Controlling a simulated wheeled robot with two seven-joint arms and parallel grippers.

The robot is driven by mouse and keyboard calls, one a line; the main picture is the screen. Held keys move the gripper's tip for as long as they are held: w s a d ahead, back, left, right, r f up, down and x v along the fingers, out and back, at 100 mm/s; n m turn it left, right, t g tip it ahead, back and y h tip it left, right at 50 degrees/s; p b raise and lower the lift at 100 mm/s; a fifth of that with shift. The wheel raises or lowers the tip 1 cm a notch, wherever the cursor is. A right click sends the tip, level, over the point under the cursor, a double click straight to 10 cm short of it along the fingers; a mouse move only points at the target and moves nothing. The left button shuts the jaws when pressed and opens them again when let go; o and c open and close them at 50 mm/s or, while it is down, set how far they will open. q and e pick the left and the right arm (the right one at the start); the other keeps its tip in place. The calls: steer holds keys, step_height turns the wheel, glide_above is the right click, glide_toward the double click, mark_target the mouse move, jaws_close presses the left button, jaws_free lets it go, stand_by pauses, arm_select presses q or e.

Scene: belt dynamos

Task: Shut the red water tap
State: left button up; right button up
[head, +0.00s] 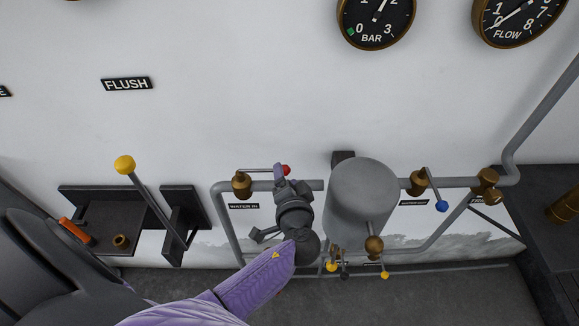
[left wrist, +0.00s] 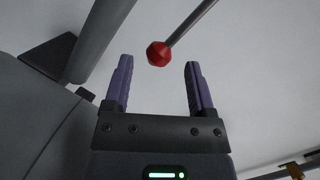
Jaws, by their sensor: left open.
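The red tap is a brass valve (head: 241,186) on the grey pipe, above the WATER IN label. Its thin grey lever runs right, roughly along the pipe, to a red knob (head: 286,170). My left gripper (head: 281,172) is at the knob, partly covering the pipe. In the left wrist view the red knob (left wrist: 159,53) shows between the tips of my open left gripper (left wrist: 158,68), with clear gaps on both sides. I cannot tell whether it is deep enough to lie between the fingers. My right gripper is not in view.
A grey tank (head: 362,195) stands right of my gripper. Beyond it is a blue-knobbed lever (head: 441,206). A yellow-knobbed lever (head: 125,165) rises at left. Small yellow-handled taps (head: 384,275) sit low. The wall above is clear below the gauges (head: 376,20).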

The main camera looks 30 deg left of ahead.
mark_target(286, 174)
arm_select(q)
steer(key=shift+x, duration=1.6)
steer(key=shift+f, duration=0.1)
jaws_close()
